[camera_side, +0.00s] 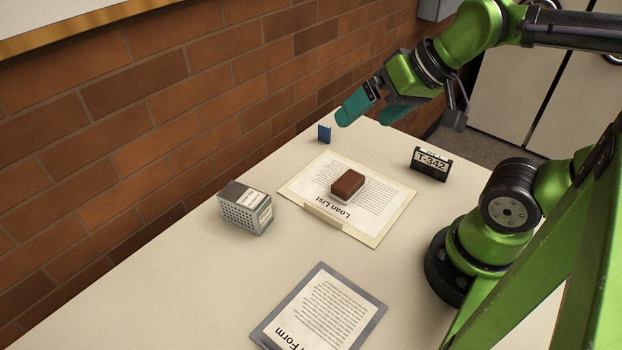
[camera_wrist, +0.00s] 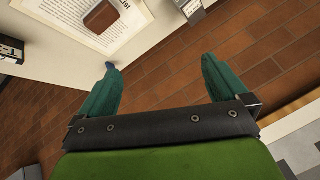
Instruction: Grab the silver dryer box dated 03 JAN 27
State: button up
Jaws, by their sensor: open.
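A silver-grey box (camera_side: 245,207) with a perforated front and a pale label stands on the table at the left, near the brick wall. The label's text is too small to read, so I cannot confirm a date. Part of a grey box (camera_wrist: 192,9) with a label also shows at the top edge of the wrist view. My gripper (camera_side: 367,117) has teal fingers, which are apart and empty. It is raised above the far end of the table, well away from the box. In the wrist view, nothing is held between the fingers of my gripper (camera_wrist: 159,64).
A Loan List sheet (camera_side: 308,184) lies mid-table with a brown block (camera_side: 347,185) on it. A black T-342 sign (camera_side: 430,163) stands right, a small blue object (camera_side: 324,133) at the far edge. A grey-framed form (camera_side: 318,312) lies in front. The brick wall (camera_side: 160,130) borders the left.

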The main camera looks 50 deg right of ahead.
jog(key=shift+c, duration=1.2)
jog(key=n+g+h, duration=0.2)
jog(key=n+g, duration=0.4)
jog(key=g, duration=0.1)
send_over(243, 195)
notch_tip(243, 195, down, 6)
jog(key=f, duration=1)
jog(key=shift+s+d+f, duration=0.15)
jog(key=shift+s+f, duration=0.1)
jog(key=shift+f, duration=0.1)
jog(key=shift+w+f, duration=0.15)
jog(key=shift+f, duration=1.45)
jog(key=shift+w+f, duration=0.1)
jog(key=shift+f, duration=1.45)
